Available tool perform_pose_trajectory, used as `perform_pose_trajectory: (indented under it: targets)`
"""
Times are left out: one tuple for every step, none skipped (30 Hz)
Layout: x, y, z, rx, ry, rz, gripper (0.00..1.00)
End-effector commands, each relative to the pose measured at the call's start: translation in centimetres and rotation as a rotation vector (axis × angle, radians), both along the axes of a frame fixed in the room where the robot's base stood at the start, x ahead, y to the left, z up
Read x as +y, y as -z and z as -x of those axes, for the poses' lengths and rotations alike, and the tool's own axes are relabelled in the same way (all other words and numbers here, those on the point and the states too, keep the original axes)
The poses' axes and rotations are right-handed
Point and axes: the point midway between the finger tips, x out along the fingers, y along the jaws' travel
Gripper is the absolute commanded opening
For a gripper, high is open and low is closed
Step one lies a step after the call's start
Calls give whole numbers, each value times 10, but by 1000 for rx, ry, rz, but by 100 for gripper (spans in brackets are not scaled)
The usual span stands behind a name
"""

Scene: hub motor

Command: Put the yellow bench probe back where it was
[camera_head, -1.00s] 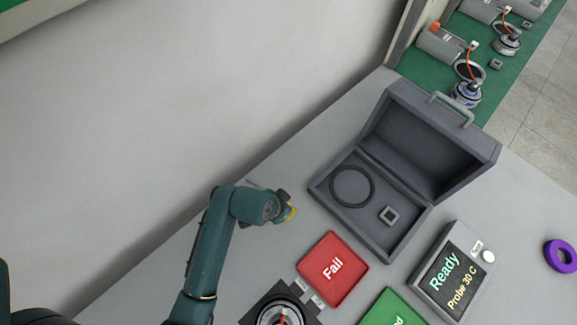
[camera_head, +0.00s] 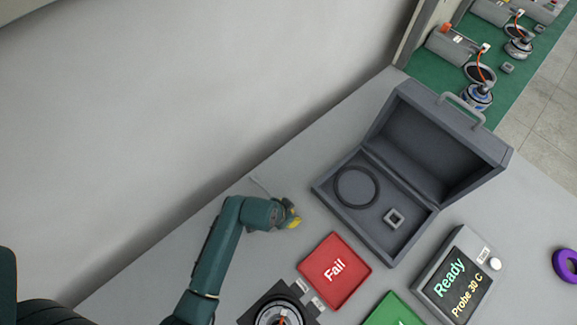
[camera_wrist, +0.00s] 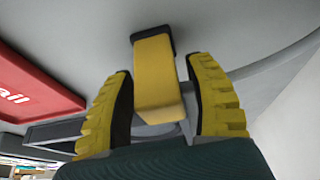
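The yellow bench probe, a block-like yellow body with a dark end (camera_wrist: 157,85), lies between my gripper's two fingers in the wrist view. My gripper (camera_wrist: 160,85) has yellow ribbed fingers with dark inner pads. A narrow gap shows beside the probe on the right, and the left side looks very close, so contact is unclear. In the head view my gripper (camera_head: 293,217) is over the table, left of the open case and above the red Fail tray. The probe cannot be told from the yellow fingers there.
The open grey case (camera_head: 322,188) holds a black ring and a small square part. The red Fail tray (camera_head: 352,283) lies below my gripper. A green tray (camera_head: 385,312), a Ready display (camera_head: 450,275) and a purple ring (camera_head: 566,262) stand farther right. A thin grey piece (camera_head: 261,186) lies near the wall.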

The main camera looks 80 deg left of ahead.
Motion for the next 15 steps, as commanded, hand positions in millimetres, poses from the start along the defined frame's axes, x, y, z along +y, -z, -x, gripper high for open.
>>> perform_pose_trajectory:
  targets:
    - [0, 0, 0, 0, 0, 0, 54]
    - [0, 0, 0, 0, 0, 0, 54]
    - [0, 0, 0, 0, 0, 0, 54]
    - [0, 0, 0, 0, 0, 0, 54]
    - [0, 0, 0, 0, 0, 0, 54]
    - [0, -1, 0, 0, 0, 0, 54]
    - [0, -2, 0, -1, 0, -1, 54]
    - [0, -4, 0, 0, 0, -1, 54]
    - [-1, -8, 1, 0, 0, -1, 54]
    - [-1, -13, 2, -1, -1, -2, 54]
    - [-3, -17, 4, -1, -1, -2, 54]
    - [-5, -26, 7, -1, -1, -2, 54]
    - [-6, -33, 9, -1, -2, -2, 54]
    - [-8, -40, 11, -2, -2, -3, 54]
    - [-10, -50, 15, -1, -2, -2, 54]
